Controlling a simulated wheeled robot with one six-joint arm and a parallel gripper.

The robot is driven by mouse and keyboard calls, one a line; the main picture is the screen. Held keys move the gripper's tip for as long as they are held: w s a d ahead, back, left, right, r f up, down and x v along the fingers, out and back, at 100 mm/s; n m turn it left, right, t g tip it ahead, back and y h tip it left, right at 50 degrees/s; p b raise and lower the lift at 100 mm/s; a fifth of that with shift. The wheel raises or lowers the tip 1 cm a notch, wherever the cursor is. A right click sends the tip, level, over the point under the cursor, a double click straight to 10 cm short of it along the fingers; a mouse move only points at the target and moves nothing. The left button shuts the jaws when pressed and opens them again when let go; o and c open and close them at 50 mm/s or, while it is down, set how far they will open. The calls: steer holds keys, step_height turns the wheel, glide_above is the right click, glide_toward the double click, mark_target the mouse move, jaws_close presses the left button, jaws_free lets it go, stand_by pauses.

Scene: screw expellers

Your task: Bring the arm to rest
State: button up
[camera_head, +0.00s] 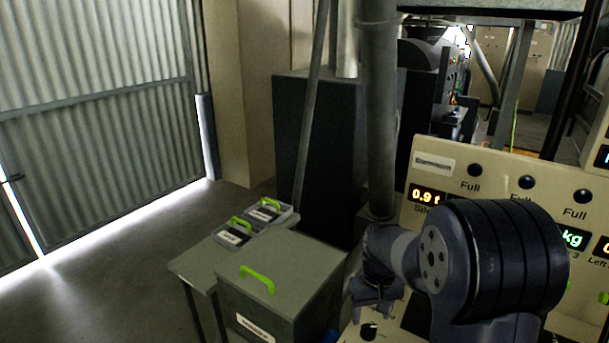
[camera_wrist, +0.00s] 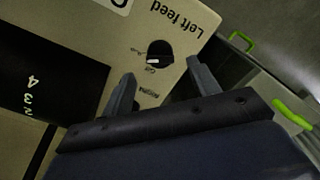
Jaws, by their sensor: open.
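My arm reaches across the right of the head view, with my gripper (camera_head: 372,296) hanging near the front left of the cream control panel (camera_head: 432,234). In the wrist view my gripper (camera_wrist: 160,76) is open, its two fingers apart with nothing between them. A black knob (camera_wrist: 160,52) under the words "Left feed" lies just beyond the fingertips, and I cannot tell whether they touch it. The knob also shows below my gripper in the head view (camera_head: 369,330). My arm hides much of the panel.
A grey box (camera_head: 284,268) with a green handle stands left of the panel. Two smaller green-handled boxes (camera_head: 233,233) (camera_head: 268,211) sit behind it on a grey table (camera_head: 196,266). A vertical pipe (camera_head: 379,110) rises behind my gripper. The floor (camera_head: 120,270) at left is clear.

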steer(key=shift+r, duration=2.3)
steer(key=shift+r, duration=0.1)
